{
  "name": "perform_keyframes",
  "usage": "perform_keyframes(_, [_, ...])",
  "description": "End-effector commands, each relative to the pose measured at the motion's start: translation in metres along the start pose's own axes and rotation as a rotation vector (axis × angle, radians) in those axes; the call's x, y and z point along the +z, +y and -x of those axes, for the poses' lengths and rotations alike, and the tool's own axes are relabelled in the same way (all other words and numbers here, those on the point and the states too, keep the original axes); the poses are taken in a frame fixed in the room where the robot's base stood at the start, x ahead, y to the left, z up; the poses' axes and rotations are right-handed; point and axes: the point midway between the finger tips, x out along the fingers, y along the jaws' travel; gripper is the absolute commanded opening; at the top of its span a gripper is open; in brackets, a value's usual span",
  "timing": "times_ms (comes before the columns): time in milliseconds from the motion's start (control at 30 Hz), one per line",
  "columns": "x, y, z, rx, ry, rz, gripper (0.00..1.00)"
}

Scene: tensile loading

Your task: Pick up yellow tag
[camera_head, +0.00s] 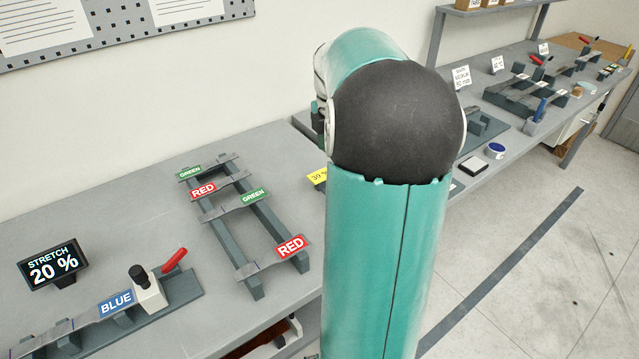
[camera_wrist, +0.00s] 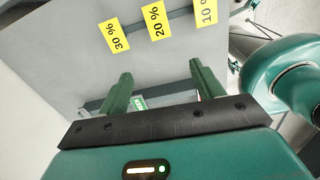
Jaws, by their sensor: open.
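Yellow tags stand out at the top of the wrist view: one reads 30 % (camera_wrist: 118,35), one 20 % (camera_wrist: 156,21), and one 10 (camera_wrist: 207,11) is cut off by the edge. In the head view one yellow tag (camera_head: 318,176) shows partly, the rest hidden behind my arm. My gripper (camera_wrist: 160,70) is open, with two green fingers apart and nothing held. In the wrist view the tags lie beyond the fingertips, not between them. My gripper is hidden in the head view.
A rack (camera_head: 262,215) holds strips with green and red labels. A display (camera_head: 53,265) reads STRETCH 20 %. A fixture with a red handle (camera_head: 174,260) and a BLUE-labelled strip (camera_head: 116,303) stands at front left. The bench (camera_head: 150,215) behind it is clear.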

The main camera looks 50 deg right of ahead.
Motion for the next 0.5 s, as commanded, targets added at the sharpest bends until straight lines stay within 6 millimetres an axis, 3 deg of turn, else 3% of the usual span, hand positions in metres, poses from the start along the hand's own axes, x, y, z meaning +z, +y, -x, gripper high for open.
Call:
perform_keyframes(33, [0.013, -0.001, -0.004, -0.006, 0.010, 0.021, 0.66])
perform_keyframes(133, [0.024, -0.003, -0.011, -0.013, 0.020, 0.054, 0.66])
perform_keyframes(267, [0.026, -0.004, -0.028, -0.016, 0.022, 0.060, 0.66])
perform_keyframes(500, [0.023, -0.004, -0.075, -0.015, 0.021, 0.061, 0.66])
